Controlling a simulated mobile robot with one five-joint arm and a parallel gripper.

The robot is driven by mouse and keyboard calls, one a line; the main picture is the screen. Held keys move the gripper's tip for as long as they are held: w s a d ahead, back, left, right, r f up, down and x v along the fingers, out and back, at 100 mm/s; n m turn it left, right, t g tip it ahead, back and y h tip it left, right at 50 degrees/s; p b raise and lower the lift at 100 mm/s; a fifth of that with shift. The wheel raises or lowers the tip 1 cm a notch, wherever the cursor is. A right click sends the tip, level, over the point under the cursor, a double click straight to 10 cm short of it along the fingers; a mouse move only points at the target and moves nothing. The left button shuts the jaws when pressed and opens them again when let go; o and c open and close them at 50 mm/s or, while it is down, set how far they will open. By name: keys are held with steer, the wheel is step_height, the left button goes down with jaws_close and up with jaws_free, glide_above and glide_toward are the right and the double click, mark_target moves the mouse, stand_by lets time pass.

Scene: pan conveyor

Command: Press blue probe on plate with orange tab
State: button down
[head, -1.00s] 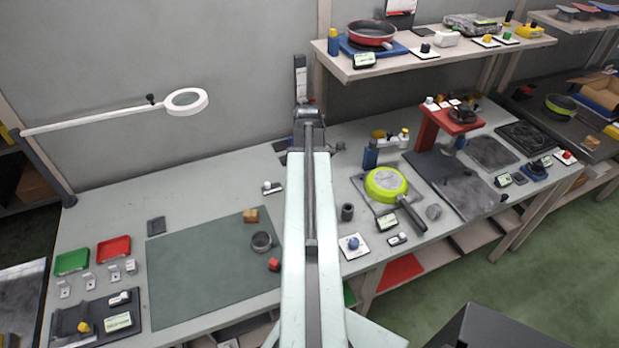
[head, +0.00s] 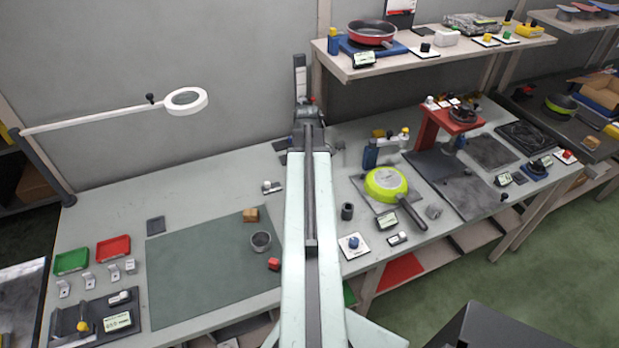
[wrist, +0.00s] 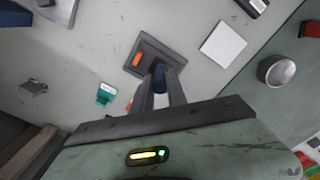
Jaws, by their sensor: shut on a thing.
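In the wrist view a dark square plate (wrist: 164,50) lies on the pale bench, with an orange tab (wrist: 137,59) on its left part. The blue probe (wrist: 159,77) is between the fingers of my gripper (wrist: 160,90), which is shut on it. The probe's front end overlaps the near part of the plate in this view, to the right of the tab. I cannot tell whether it touches the plate. In the head view my arm hides the probe and most of the area around my gripper.
In the wrist view a white square (wrist: 222,44) and a grey cup (wrist: 277,70) lie to the right, and a teal item (wrist: 106,93) to the left. The head view shows a green pan (head: 385,184) right of my arm and a mostly clear mat (head: 195,270) on the left.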

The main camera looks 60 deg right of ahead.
step_height(320, 180, up, 7)
steer(key=p, duration=0.7)
steer(key=shift+r, duration=0.1)
